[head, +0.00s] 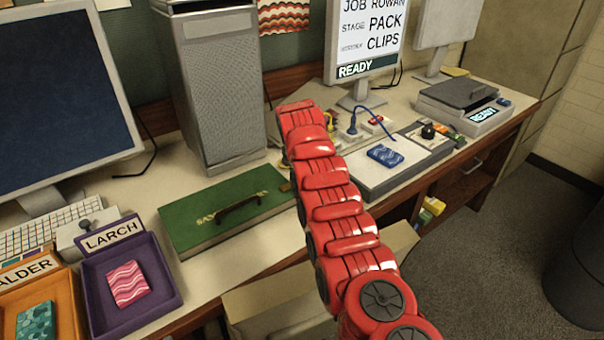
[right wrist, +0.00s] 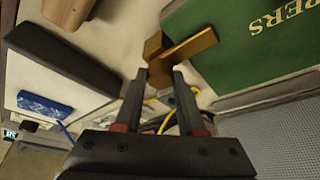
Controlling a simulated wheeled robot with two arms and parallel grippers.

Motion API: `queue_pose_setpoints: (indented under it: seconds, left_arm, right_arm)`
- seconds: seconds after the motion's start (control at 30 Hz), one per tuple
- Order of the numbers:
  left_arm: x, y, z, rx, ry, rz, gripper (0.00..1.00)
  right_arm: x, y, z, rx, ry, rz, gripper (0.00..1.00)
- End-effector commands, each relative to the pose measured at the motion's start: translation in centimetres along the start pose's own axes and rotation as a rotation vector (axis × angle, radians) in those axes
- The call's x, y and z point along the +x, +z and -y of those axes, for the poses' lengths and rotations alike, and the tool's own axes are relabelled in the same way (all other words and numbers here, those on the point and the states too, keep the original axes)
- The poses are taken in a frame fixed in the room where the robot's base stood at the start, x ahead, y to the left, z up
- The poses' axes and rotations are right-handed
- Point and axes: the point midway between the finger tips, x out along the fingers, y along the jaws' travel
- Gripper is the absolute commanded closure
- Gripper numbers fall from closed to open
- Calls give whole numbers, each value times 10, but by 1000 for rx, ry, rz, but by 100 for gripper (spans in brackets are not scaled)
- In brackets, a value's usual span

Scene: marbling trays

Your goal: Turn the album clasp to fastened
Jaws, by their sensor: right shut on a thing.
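The green album (head: 190,221) lies flat on the desk with a dark handle on its cover; its corner also shows in the right wrist view (right wrist: 235,65). The brass-brown clasp (head: 285,187) is at the album's right edge, partly covered by my red right arm. In the right wrist view the clasp (right wrist: 192,45) is a flat bar lying at a slant, its far end over the green cover, beside a small upright block. My right gripper (right wrist: 160,76) is shut on the clasp's near end. The head view hides this gripper behind the arm. My left gripper is not in view.
A purple LARCH tray (head: 172,305) with a pink patterned card and an orange ALDER tray (head: 75,318) stand at front left. A grey tower (head: 217,95) stands behind the album. A pale pad (head: 362,180) with a blue card lies right of my arm.

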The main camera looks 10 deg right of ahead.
Motion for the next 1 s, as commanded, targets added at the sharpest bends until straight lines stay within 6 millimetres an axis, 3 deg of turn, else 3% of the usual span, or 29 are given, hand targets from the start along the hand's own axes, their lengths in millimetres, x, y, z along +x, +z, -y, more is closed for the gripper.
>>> queue_pose_setpoints:
  seconds: [0.5,0.53,0.7,1.0]
  left_arm:
    - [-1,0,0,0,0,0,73]
    - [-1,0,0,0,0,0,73]
    - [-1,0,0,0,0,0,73]
    - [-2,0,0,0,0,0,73]
  right_arm:
    - [1,2,-1,18,9,5,100]
    - [1,2,-1,18,9,5,59]
    - [1,1,0,18,8,3,31]
    - [0,0,0,17,8,2,31]
